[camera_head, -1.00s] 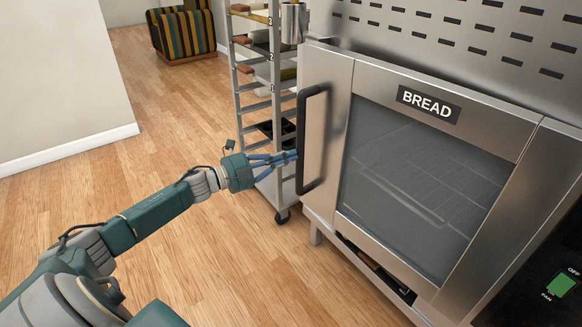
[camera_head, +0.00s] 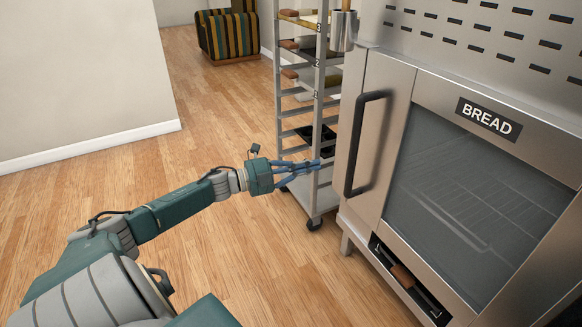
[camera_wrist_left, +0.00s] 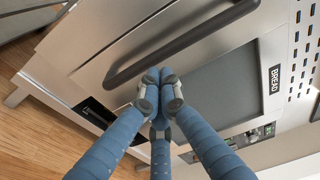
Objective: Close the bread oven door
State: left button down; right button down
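The bread oven door (camera_head: 392,150) is steel with a dark glass window and a BREAD label. It stands at the right of the head view and looks flush, or nearly flush, with the oven front; I cannot tell if a thin gap remains. Its black upright handle (camera_head: 358,145) is on the left side. My left gripper (camera_head: 318,164) is just left of the handle, with a small gap between them in the head view. In the left wrist view its three blue fingers (camera_wrist_left: 158,95) meet at the tips, empty, with the handle (camera_wrist_left: 180,45) beyond them. My right gripper is not in view.
A wheeled metal tray rack (camera_head: 312,195) stands close behind my left gripper, left of the oven. A narrow tray slot (camera_head: 410,280) lies under the door. A striped armchair (camera_head: 228,35) is far back. The wooden floor (camera_head: 210,130) at the left is clear.

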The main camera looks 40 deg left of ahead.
pick_arm(q)
jog(key=p+v, duration=0.1)
jog(key=v, duration=0.4)
jog(key=shift+s+a, duration=0.1)
jog(key=shift+a, duration=0.15)
dwell(0.3)
